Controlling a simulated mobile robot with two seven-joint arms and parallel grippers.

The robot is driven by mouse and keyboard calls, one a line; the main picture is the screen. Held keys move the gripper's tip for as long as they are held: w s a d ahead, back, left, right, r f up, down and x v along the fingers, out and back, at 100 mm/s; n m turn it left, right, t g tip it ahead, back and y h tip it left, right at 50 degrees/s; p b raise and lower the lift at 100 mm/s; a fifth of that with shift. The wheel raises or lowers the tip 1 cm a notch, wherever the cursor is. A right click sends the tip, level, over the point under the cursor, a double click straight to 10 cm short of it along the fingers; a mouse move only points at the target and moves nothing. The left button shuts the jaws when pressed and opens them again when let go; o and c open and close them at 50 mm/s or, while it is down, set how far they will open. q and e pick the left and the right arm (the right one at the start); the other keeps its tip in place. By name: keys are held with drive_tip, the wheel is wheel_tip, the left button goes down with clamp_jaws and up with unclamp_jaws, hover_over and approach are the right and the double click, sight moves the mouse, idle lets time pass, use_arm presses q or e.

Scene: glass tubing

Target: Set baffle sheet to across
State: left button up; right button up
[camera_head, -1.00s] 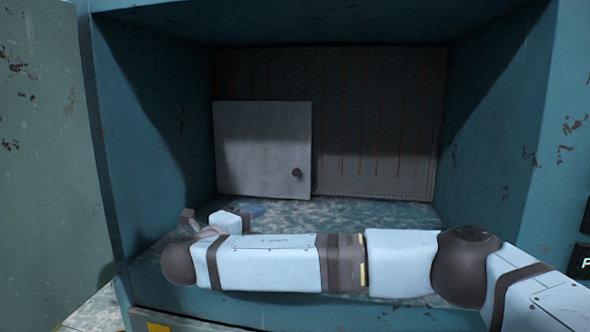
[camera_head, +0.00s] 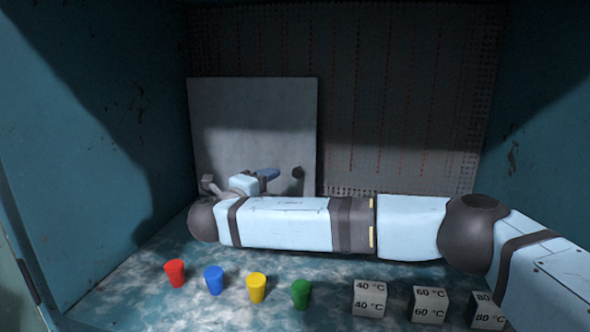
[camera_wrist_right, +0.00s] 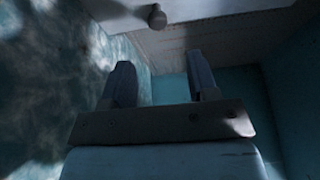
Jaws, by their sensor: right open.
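The baffle sheet is a flat pale grey panel (camera_head: 250,105) standing upright against the left part of the back wall in the head view. Its dark round knob (camera_head: 298,172) is near its lower right. My right gripper (camera_head: 270,174) is in front of the sheet, left of the knob in the picture, largely hidden behind my forearm. In the wrist view my gripper (camera_wrist_right: 162,82) has its two fingers apart with nothing between them. The knob (camera_wrist_right: 157,16) shows beyond the fingertips, apart from them. The sheet's lower edge is hidden by my arm. My left gripper is out of view.
Red (camera_head: 174,273), blue (camera_head: 214,280), yellow (camera_head: 256,288) and green (camera_head: 301,294) cups stand in front of my arm. Blocks marked 40 °C (camera_head: 369,298), 60 °C (camera_head: 429,304) and 80 °C (camera_head: 488,310) stand to their right. Teal side walls bound the space.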

sight(296, 174)
drive_tip(key=p+x, duration=0.1)
drive_tip(key=x, duration=0.7)
drive_tip(key=shift+w+d+p, duration=0.15)
drive_tip(key=shift+w+p, duration=0.1)
drive_tip(key=shift+p, duration=0.15)
drive_tip(key=shift+w+d+f, duration=0.1)
drive_tip(key=shift+w+d, duration=0.2)
drive_tip(key=shift+w, duration=0.15)
drive_tip(key=shift+w+d+f, duration=0.1)
drive_tip(key=shift+w, duration=0.1)
drive_tip(key=shift+s, duration=0.1)
drive_tip(key=c, duration=0.9)
clamp_jaws()
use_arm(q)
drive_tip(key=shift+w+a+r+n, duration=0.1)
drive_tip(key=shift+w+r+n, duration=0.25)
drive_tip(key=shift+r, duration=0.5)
